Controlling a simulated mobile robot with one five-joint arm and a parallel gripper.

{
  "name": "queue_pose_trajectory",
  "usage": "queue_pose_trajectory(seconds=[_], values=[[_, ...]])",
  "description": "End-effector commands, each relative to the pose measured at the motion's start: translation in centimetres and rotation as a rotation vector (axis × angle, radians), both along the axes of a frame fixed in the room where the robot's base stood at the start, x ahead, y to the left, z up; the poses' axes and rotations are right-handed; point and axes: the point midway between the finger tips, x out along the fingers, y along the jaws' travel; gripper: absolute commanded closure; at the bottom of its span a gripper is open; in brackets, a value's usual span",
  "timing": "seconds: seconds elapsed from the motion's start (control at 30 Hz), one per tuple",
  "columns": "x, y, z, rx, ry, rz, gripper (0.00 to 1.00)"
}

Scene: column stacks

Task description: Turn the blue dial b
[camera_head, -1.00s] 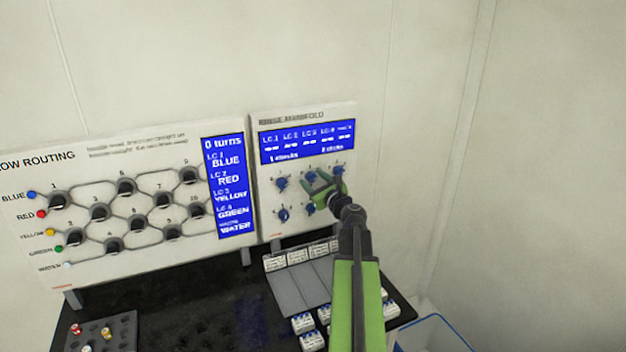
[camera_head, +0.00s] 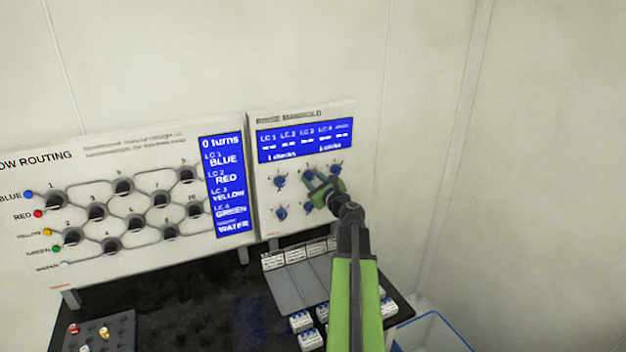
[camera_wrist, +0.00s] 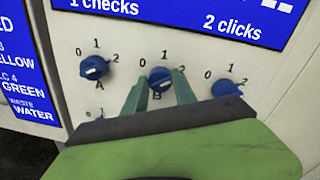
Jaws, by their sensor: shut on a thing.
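The blue dial b (camera_wrist: 159,77) is in the middle of the upper row on the rinse manifold panel, with a "B" below it and marks 0, 1 and 2 around it. My gripper (camera_wrist: 160,88) is at this dial, with one green finger on each side of it, shut on it. In the head view my gripper (camera_head: 316,181) hides most of the dial.
Blue dial A (camera_wrist: 94,67) is to the left and another blue dial (camera_wrist: 227,88) close to the right. A blue display (camera_head: 305,140) above reads "2 clicks" in the wrist view. The flow routing panel (camera_head: 100,240) stands at left; white blocks (camera_head: 302,321) lie below.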

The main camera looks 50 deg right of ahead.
Motion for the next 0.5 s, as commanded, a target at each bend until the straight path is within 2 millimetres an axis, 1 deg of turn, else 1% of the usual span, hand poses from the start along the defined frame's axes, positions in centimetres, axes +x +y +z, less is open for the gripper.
queue_pose_trajectory(seconds=[0.17, 0.5], values=[[-0.05, 0.09, 0.01, -0.122, 0.051, 0.001, 1.0], [-0.05, 0.2, -0.03, -0.42, 0.172, 0.002, 1.0]])
